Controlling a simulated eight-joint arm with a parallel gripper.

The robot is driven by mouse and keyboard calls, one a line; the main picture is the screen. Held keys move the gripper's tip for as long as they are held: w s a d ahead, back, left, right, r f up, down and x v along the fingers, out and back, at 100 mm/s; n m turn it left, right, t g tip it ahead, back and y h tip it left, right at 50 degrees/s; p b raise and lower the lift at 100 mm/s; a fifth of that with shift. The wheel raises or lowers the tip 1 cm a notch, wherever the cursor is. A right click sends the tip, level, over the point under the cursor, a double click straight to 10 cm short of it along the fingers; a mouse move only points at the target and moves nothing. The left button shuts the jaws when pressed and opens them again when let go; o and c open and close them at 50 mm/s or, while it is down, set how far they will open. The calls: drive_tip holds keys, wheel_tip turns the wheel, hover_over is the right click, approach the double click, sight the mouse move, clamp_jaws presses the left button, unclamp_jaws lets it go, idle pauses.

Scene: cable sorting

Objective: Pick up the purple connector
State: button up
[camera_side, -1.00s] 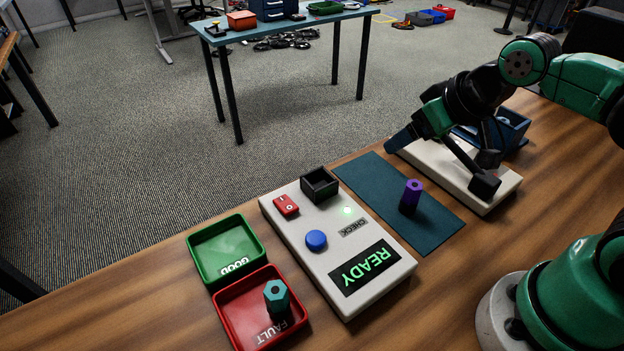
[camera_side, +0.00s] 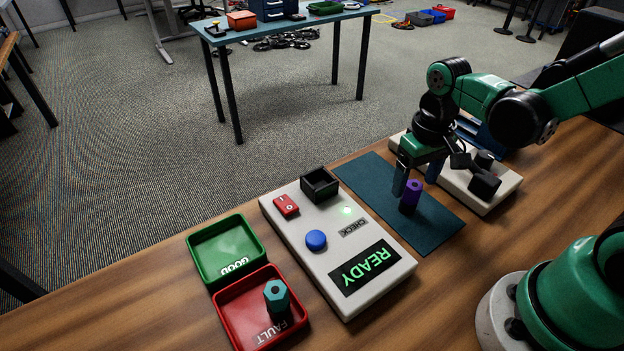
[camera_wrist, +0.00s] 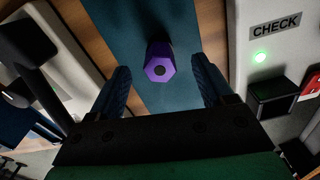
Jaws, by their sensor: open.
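The purple connector (camera_side: 412,192) stands upright on the dark teal mat (camera_side: 436,228), with a dark lower part and a hexagonal purple top. My gripper (camera_side: 415,185) is open and low over the mat, close by the connector. In the wrist view the connector (camera_wrist: 159,66) shows ahead of the gap between the two blue fingers (camera_wrist: 160,85), one finger to each side. The fingers appear apart from it, and nothing is held.
The white test box (camera_side: 290,222) with a READY screen, blue button and black socket lies left of the mat. A green GOOD tray (camera_side: 213,238) is empty. A red FAULT tray (camera_side: 231,318) holds a teal connector (camera_side: 277,297). A white fixture with black blocks (camera_side: 487,192) stands right of the mat.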

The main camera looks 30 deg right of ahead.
drive_tip(key=shift+f, duration=1.05)
clamp_jaws()
